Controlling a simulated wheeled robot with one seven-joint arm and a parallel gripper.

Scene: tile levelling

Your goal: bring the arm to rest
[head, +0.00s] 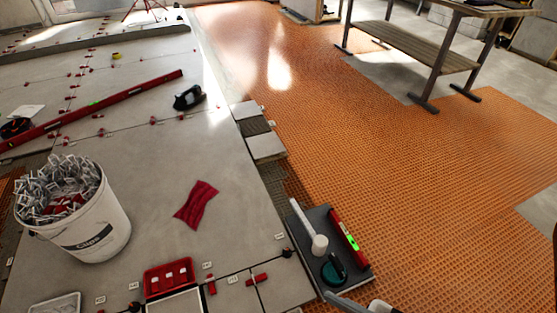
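My gripper does not show clearly in the head view. A pale rounded piece (380,306) and a grey bar (343,302) enter at the bottom edge, right of centre; I cannot tell whether they are part of my arm. Just above them, a dark tray (362,272) lies at the edge of the tiles. It holds a short red level (349,237), a white cylinder (319,245) and a round teal-and-black tool (333,269).
A white bucket (95,235) full of clips stands at left on grey tiles. A red cloth (196,205), a red box (168,278), a dark tool (188,97) and a long red level (110,101) lie there. Orange matting (400,160) is open at right, below a workbench (430,50).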

